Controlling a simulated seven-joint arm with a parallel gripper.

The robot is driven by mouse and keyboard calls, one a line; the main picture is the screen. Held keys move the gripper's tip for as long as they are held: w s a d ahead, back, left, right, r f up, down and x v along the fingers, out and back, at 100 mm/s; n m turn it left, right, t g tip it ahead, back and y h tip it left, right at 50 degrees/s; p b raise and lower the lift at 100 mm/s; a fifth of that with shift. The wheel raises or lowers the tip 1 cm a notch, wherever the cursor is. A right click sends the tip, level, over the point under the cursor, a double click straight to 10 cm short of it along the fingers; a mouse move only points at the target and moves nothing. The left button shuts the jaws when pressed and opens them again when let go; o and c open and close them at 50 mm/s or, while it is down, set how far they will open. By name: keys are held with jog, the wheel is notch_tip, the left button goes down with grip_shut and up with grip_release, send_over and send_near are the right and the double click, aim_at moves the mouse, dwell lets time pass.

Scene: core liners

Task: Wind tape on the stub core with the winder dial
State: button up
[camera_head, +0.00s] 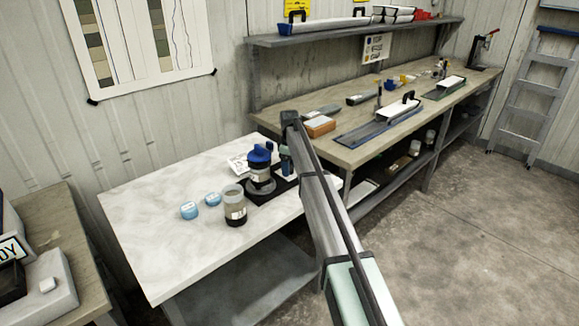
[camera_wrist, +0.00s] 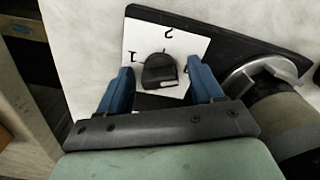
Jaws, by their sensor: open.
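The winder dial is a black knob (camera_wrist: 159,72) on a white square plate (camera_wrist: 140,45) marked 1 and 2, on a black base (camera_wrist: 230,32) in the wrist view. My gripper (camera_wrist: 160,85) is open, with a blue finger on each side of the knob; whether they touch it I cannot tell. A grey-brown core (camera_wrist: 285,120) sits right of the dial beside a metal ring (camera_wrist: 262,72). In the head view, my gripper (camera_head: 286,160) is at the right of the winder, hiding the dial. A labelled cylinder with a blue top (camera_head: 260,153) stands on the black base there.
A grey jar (camera_head: 235,205) with a dark bottom and two small light-blue tubs (camera_head: 189,210) stand left of the winder on the white table (camera_head: 160,250). A white card (camera_head: 238,163) lies behind. The table's front left is clear. A long workbench (camera_head: 355,150) adjoins at right.

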jog(key=shift+c, duration=0.3)
jog(key=c, duration=1)
jog(key=shift+m, duration=2.4)
jog(key=o, duration=1.1)
jog(key=shift+c, duration=0.2)
jog(key=shift+r, duration=0.1)
notch_tip(320, 180, up, 14)
